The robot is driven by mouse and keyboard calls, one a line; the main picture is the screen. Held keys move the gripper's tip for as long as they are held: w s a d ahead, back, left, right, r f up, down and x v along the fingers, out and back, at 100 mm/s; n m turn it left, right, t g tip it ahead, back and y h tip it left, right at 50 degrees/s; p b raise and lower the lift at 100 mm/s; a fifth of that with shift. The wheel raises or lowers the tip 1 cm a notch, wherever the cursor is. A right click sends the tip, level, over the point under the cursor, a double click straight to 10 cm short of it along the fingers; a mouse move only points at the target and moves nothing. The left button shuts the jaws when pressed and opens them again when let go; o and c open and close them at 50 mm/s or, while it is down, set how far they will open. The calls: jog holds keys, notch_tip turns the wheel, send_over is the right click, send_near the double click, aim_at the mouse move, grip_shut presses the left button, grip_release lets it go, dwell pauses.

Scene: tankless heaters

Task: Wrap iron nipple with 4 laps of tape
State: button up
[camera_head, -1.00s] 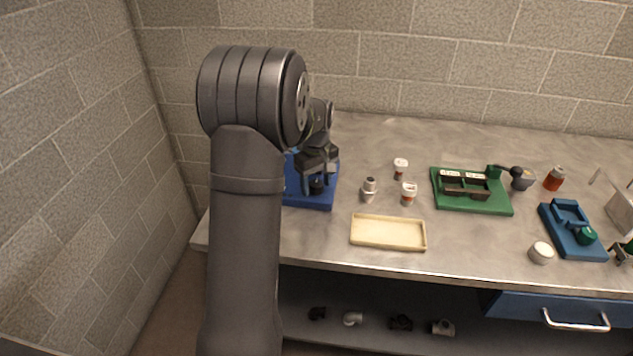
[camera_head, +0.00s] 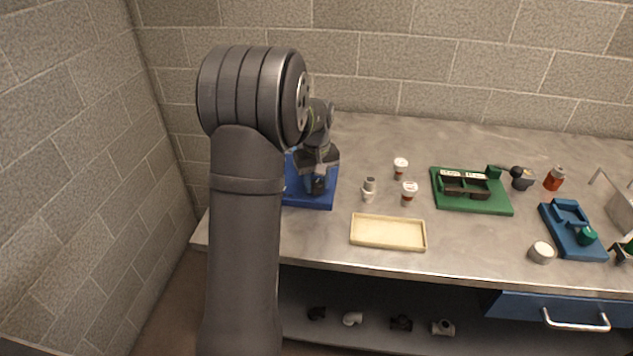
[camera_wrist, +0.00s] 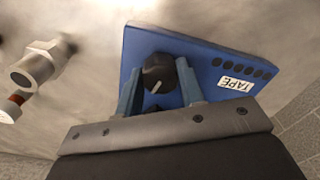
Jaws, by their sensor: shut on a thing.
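A blue board (camera_wrist: 205,60) labelled TAPE lies on the bench; it also shows in the head view (camera_head: 296,192), partly behind my arm. A black knob (camera_wrist: 157,72) with a white mark stands on it, beside a row of several dark dots. My gripper (camera_wrist: 158,82) is shut on the knob, one finger on each side. In the head view, my gripper (camera_head: 317,182) is low over the board. A metal nipple (camera_wrist: 40,62) with a hex middle stands on the bench left of the board in the wrist view; in the head view the nipple (camera_head: 369,189) is right of it.
Two red-and-white containers (camera_head: 409,193) (camera_head: 400,168) stand near the nipple. A cream tray (camera_head: 388,232) lies at the front edge. A green fixture (camera_head: 472,205) and a blue fixture (camera_head: 575,246) are to the right. Several fittings (camera_head: 352,319) lie on the shelf below.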

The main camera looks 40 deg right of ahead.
aim_at(316, 183)
jog(key=m, duration=1.1)
jog(key=shift+w+m, duration=0.1)
jog(key=shift+m, duration=1.8)
jog(key=o, duration=1)
notch_tip(316, 183, up, 18)
jog(key=shift+f, duration=0.25)
